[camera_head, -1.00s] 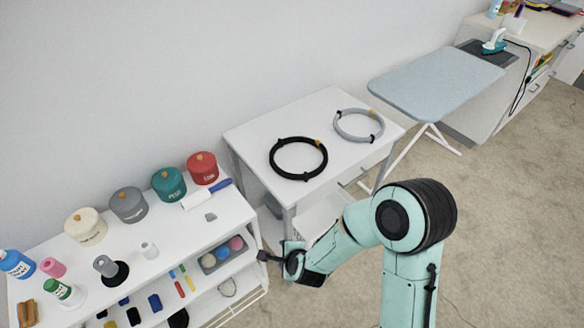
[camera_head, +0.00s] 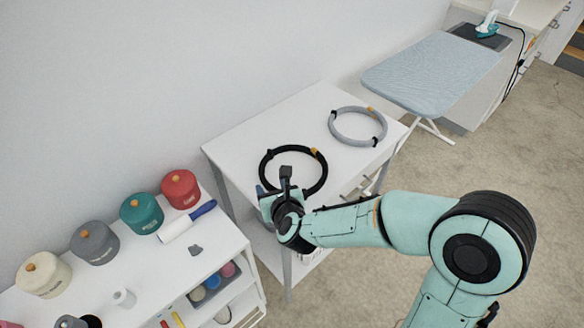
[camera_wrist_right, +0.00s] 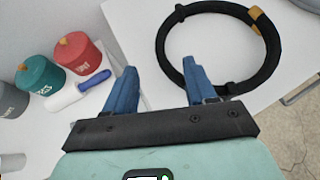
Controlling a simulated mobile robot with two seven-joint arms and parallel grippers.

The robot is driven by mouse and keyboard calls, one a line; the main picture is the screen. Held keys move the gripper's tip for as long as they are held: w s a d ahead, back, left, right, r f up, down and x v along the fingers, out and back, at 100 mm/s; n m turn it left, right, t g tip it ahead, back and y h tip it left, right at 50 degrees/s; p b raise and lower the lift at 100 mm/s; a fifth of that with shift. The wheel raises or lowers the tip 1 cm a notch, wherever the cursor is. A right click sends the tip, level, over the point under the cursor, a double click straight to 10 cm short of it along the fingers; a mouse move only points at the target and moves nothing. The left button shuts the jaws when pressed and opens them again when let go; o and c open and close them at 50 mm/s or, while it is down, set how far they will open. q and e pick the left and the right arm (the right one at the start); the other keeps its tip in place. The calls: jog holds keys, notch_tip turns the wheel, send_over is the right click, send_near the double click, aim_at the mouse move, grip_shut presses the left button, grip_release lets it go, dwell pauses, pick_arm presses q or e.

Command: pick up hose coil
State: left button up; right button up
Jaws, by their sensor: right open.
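A black hose coil (camera_head: 267,159) lies flat on the white table (camera_head: 236,139), with dark bands and an orange tag; it also shows in the right wrist view (camera_wrist_right: 164,47). A grey hose coil (camera_head: 333,127) lies behind it to the right on the same table. My right gripper (camera_head: 285,177) is at the near edge of the black coil and covers part of it. In the right wrist view its two blue fingers (camera_wrist_right: 158,80) are apart with nothing between them, and the right finger overlaps the coil's near left side. My left gripper is not in view.
A white shelf unit (camera_head: 145,260) stands at the left with several lidded pots, such as a red one (camera_head: 181,189), and a blue-handled lint roller (camera_head: 187,222). An ironing board (camera_head: 430,70) stands behind right. The table's left part is clear.

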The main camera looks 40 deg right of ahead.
aim_at(264, 176)
jog(key=x, duration=0.9)
jog(key=shift+w+f, duration=0.25)
grip_shut()
